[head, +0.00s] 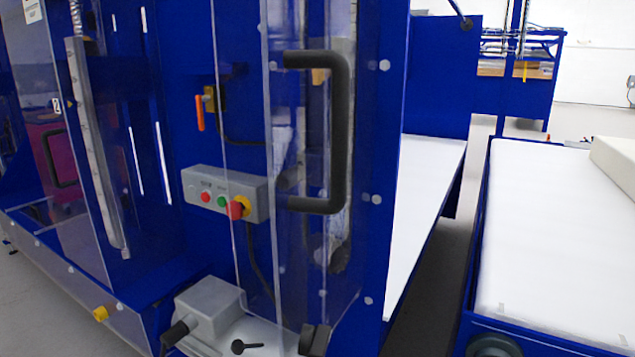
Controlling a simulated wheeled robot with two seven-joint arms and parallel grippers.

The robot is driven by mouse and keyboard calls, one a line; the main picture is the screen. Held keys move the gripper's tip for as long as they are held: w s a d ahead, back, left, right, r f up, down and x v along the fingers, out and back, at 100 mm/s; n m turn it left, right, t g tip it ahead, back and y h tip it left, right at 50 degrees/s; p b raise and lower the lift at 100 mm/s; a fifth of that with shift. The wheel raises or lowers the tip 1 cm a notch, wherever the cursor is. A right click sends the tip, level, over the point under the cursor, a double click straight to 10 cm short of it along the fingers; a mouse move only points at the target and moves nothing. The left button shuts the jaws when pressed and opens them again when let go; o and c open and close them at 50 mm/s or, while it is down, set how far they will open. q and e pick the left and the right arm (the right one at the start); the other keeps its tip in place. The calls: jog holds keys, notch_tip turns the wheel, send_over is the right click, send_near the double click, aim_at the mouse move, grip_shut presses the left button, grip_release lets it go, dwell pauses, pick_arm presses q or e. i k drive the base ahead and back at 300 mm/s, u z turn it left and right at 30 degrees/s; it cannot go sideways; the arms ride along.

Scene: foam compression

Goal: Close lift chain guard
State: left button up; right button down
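The lift chain guard appears as a clear panel (287,225) with a large black D-shaped handle (341,130) in the head view, right of the middle. The panel stands upright in front of the blue machine frame (385,220). Its clear edges overlap, so I cannot tell exactly how far open it stands. The chain behind it is hard to make out through the panel. Neither of my grippers shows in this view.
A grey control box (227,194) with red, green and yellow buttons sits left of the handle. A grey housing (210,304) is below it. A white-topped table (560,240) stands at the right, with a narrow floor gap (440,290) before it.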

aim_at(304, 58)
jog(key=k, duration=1.3)
jog(key=u, duration=0.6)
jog(key=i, duration=0.95)
jog(key=z, duration=0.45)
